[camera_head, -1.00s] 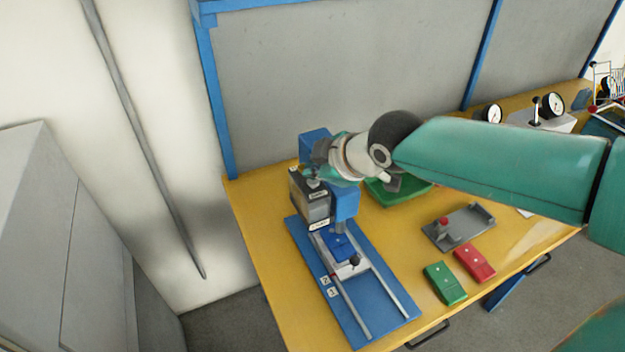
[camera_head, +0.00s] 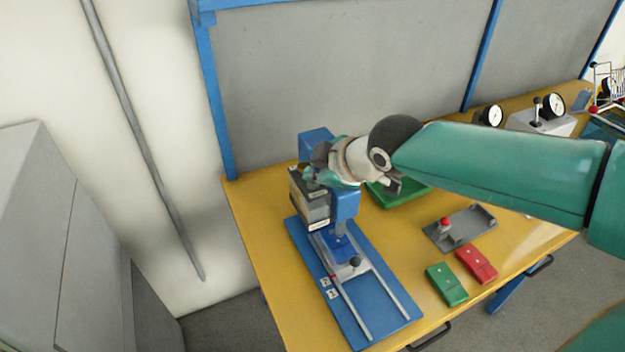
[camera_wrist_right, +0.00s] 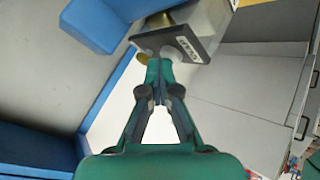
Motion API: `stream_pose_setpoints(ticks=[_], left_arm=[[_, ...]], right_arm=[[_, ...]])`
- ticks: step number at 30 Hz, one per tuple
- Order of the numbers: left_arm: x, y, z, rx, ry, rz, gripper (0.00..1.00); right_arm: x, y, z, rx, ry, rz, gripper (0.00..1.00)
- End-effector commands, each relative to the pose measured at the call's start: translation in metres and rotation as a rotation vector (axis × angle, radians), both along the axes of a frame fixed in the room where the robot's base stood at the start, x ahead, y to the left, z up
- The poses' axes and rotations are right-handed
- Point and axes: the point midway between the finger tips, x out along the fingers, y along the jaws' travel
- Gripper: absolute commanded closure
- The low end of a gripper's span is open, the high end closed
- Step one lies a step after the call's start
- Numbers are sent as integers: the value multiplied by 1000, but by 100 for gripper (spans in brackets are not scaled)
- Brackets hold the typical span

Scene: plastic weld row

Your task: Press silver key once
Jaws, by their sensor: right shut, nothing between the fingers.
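The welding machine (camera_head: 345,203) is a blue press with a dark grey control box (camera_head: 311,206) on its left side. My right gripper (camera_head: 308,176) is shut and empty, at the top of this box. In the right wrist view my gripper (camera_wrist_right: 159,66) points at a dark panel (camera_wrist_right: 207,46) with a white label. A pale silver round key (camera_wrist_right: 172,52) lies right at the fingertips, partly covered by them. I cannot tell whether they touch it. A yellowish round part (camera_wrist_right: 141,58) shows left of the fingertips, and a brass part (camera_wrist_right: 165,22) behind. My left gripper is not in view.
The machine's blue base (camera_head: 377,300) with two rails and a slide stands on the yellow table (camera_head: 262,252). A green tray (camera_head: 400,195), a grey fixture (camera_head: 465,228), a green block (camera_head: 447,285) and a red block (camera_head: 477,263) lie to the right. A grey wall panel (camera_head: 340,80) stands behind.

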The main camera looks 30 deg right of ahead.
Motion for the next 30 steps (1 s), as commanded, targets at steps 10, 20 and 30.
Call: stream_pose_setpoints(ticks=[10, 20, 30], left_arm=[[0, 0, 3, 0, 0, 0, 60], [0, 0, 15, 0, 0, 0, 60], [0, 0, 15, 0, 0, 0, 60]], right_arm=[[0, 0, 3, 0, 3, 0, 100], [0, 0, 20, 0, 2, 1, 100], [0, 0, 20, 0, 1, 1, 100]])
